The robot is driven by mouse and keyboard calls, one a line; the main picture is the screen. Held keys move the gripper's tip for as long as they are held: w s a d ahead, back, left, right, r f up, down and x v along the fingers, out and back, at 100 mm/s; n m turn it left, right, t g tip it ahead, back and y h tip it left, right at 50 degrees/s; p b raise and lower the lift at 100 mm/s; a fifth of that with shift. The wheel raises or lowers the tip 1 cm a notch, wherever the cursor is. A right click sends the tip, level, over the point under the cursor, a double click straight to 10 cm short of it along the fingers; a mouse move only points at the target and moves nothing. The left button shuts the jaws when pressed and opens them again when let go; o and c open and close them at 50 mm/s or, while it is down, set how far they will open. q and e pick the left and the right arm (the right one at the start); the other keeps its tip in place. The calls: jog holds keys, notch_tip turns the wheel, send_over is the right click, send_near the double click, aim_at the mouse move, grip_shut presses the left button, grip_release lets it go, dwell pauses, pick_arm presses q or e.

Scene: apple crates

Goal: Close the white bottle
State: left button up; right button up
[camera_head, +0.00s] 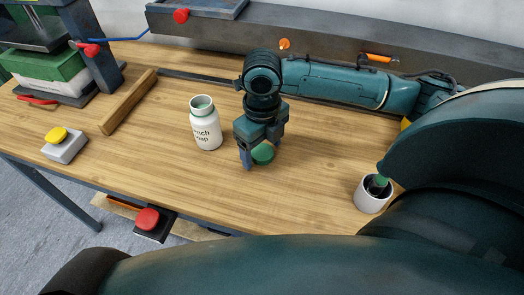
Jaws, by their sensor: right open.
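The white bottle (206,128) stands upright on the wooden table, with dark lettering on its side. Its mouth is uncovered and shows a greenish inside. A round green cap (263,153) lies on the table to the right of the bottle. My right gripper (261,158) points down over the cap, its fingers open on either side of it. The fingers partly hide the cap, and I cannot tell whether they touch it. My left gripper is not in view.
A white cup (367,200) holding a green-handled item stands at the right. A wooden bar (128,101), a yellow button box (64,146) and a press with a green block (45,68) are at the left. A red button (147,219) sits below the table's front edge.

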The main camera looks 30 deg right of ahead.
aim_at(262, 151)
jog(key=shift+c, duration=0.4)
jog(key=c, duration=0.9)
jog(key=shift+r, duration=0.1)
jog(key=shift+c, duration=0.2)
notch_tip(262, 151, up, 10)
jog(key=p, duration=0.1)
